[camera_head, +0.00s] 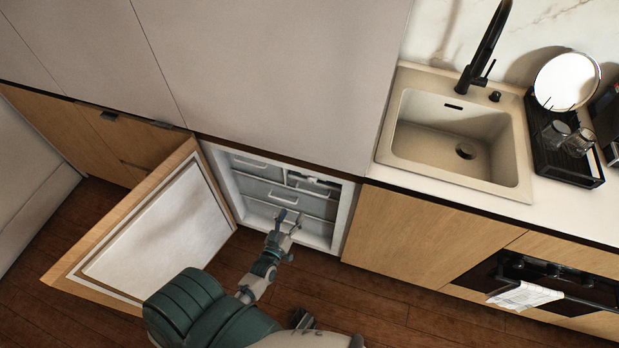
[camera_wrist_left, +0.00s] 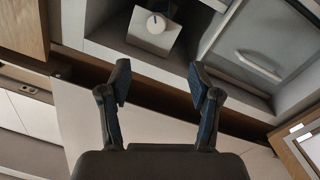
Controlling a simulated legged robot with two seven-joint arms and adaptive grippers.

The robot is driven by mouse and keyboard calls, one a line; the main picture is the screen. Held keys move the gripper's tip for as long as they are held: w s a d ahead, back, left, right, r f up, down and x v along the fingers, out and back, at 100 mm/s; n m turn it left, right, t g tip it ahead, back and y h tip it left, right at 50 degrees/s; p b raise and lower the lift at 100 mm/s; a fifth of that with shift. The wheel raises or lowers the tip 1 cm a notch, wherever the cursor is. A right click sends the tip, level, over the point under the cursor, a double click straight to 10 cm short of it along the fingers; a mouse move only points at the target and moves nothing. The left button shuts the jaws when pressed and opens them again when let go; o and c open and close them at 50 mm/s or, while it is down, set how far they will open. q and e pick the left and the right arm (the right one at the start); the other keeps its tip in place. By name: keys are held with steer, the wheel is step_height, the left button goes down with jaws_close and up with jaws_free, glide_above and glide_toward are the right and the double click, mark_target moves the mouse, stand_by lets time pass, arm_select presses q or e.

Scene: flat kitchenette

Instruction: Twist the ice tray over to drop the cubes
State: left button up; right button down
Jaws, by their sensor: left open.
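The ice tray itself is not clearly visible. In the left wrist view a pale square panel with a round white knob (camera_wrist_left: 155,24) sits in a recess of the opened freezer, beside a grey drawer. A small pale fitting (camera_head: 314,181) shows at the upper right inside the freezer in the head view, too small to make out. My left gripper (camera_head: 288,219) is in front of the freezer's drawers, open and empty. In the left wrist view its spread fingers (camera_wrist_left: 158,82) point towards the knob, apart from it.
The freezer door (camera_head: 160,232) stands wide open on the left. Grey drawers with bar handles (camera_head: 283,195) fill the freezer. A counter with a sink (camera_head: 450,140) and a black dish rack (camera_head: 565,160) lies to the right. The wooden floor in front is clear.

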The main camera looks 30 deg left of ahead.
arm_select(q)
steer(key=m, duration=0.1)
steer(key=b, duration=0.1)
glide_toward(312, 181)
steer(key=w, duration=0.2)
steer(key=w+a, duration=0.1)
steer(key=w, duration=0.2)
steer(key=shift+a+f, duration=0.1)
steer(key=shift+a, duration=0.1)
steer(key=w+b, duration=0.1)
steer(key=w, duration=0.4)
steer(key=shift+a, duration=0.2)
steer(key=shift+w+d, duration=0.1)
steer(key=shift+w, duration=0.2)
arm_select(e)
steer(key=w+r, duration=0.1)
steer(key=r, duration=0.1)
steer(key=w+r, duration=0.1)
steer(key=r, duration=0.1)
steer(key=shift+w+d+r, duration=0.1)
steer(key=shift+w+d, duration=0.05)
steer(key=shift+w, duration=0.05)
